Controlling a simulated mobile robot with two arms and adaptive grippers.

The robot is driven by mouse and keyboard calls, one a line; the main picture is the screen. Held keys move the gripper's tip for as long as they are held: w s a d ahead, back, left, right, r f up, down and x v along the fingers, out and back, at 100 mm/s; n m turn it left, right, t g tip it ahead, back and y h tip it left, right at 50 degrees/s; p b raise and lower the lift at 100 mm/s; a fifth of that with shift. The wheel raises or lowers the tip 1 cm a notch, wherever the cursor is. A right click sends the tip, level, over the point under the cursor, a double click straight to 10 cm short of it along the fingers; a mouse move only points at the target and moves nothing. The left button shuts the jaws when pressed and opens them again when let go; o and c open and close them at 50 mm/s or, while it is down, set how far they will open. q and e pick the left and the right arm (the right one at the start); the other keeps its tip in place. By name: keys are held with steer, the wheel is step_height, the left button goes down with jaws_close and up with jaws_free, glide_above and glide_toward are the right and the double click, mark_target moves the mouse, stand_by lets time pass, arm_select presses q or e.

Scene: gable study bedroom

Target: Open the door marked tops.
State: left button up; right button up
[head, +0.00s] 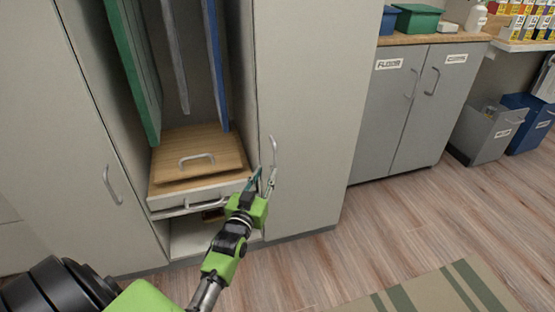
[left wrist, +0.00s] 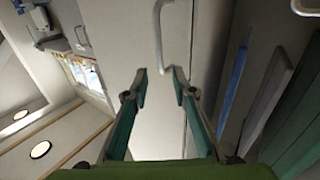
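A tall pale wardrobe shows in the head view. Its right door (head: 307,110) is shut and has a metal bar handle (head: 272,153). Its left door (head: 75,130) has a handle (head: 112,185) too. I can read no "tops" mark on either door. My left gripper (head: 262,181) is at the lower end of the right door's handle. In the left wrist view the gripper (left wrist: 160,76) is open, with the handle (left wrist: 159,35) ahead of and between the fingertips. I cannot tell whether they touch it. My right gripper is not in view.
Between the doors is an open bay with hanging green (head: 134,70), grey and blue panels above a wooden-topped drawer (head: 199,152). A grey cabinet (head: 408,110) and bins (head: 486,132) stand to the right. A striped rug (head: 430,294) lies on the otherwise clear floor.

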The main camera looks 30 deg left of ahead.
mark_target(275, 157)
arm_select(q)
steer(key=b+x, duration=0.2)
steer(key=x, duration=0.8)
steer(key=shift+w+f, duration=0.1)
steer(key=shift+w, duration=0.05)
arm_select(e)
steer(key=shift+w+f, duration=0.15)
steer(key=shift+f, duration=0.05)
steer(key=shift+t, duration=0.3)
arm_select(q)
steer(key=shift+d, duration=0.1)
jaws_close()
